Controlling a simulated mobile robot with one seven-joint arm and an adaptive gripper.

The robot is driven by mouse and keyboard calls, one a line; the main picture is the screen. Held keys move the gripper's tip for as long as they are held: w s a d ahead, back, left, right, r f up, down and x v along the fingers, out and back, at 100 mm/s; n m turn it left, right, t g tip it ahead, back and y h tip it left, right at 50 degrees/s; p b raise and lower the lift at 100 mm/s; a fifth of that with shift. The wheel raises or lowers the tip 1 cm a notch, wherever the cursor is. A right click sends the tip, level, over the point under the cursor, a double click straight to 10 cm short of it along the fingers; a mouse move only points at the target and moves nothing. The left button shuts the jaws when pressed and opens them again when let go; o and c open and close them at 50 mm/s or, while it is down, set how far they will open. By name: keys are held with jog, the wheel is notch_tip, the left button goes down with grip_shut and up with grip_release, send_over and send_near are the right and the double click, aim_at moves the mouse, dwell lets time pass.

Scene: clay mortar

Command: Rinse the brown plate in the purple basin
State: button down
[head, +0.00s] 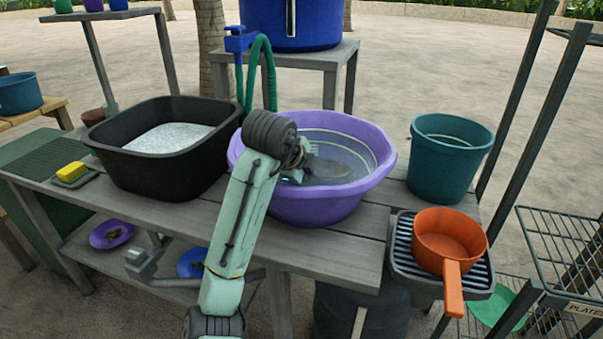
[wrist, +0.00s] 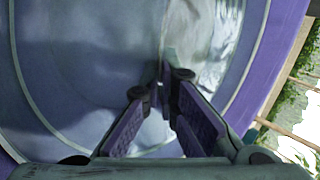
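The purple basin (head: 335,207) stands on the table and holds water; its inside and rim (wrist: 272,70) fill most of the wrist view. My gripper (head: 298,176) reaches down into it, with its fingertips (wrist: 164,88) close together at the water. A dull grey-brown piece (head: 328,168), which looks like the brown plate, extends right from the fingertips in the basin. In the wrist view a thin edge (wrist: 165,62) stands between the fingertips, so the gripper appears shut on the plate nearly edge-on. Water glare and the arm hide most of its shape.
A black tub (head: 135,170) with pale contents stands left of the basin, beside a yellow sponge (head: 71,171). A teal bucket (head: 450,160) and an orange pan (head: 447,236) on a ribbed rack (head: 402,255) are right. Purple (head: 111,234) and blue (head: 190,263) plates lie below.

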notch_tip(320, 180, up, 18)
jog(key=p, duration=1.4)
jog(key=shift+f, duration=0.2)
dwell(0.8)
